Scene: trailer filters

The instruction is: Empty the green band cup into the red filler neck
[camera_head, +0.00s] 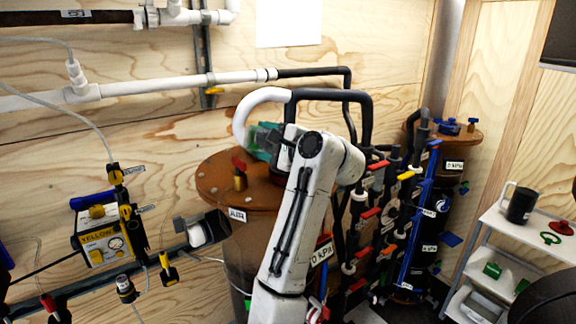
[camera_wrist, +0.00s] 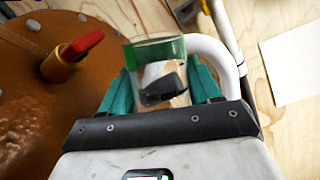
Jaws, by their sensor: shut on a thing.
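The cup (camera_wrist: 158,50) is clear with a green band near its upper edge in the wrist view. My gripper (camera_wrist: 160,92), with teal fingers, is shut on it. A dark shape shows in or through the cup; I cannot tell which. In the head view my gripper (camera_head: 268,141) is above the rusty-brown tank lid, and the cup is hard to make out there. A brass fitting with a red top (camera_head: 239,170) stands on the lid left of my gripper; it also shows in the wrist view (camera_wrist: 72,58). I cannot tell whether it is the red filler neck.
The brown lid (camera_head: 215,186) tops a tank labelled AIR. A thick white and black pipe (camera_head: 262,97) curves close to my gripper. Valves and pipes crowd the right. A yellow box (camera_head: 100,243) hangs left. A shelf at right holds a dark mug (camera_head: 521,205).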

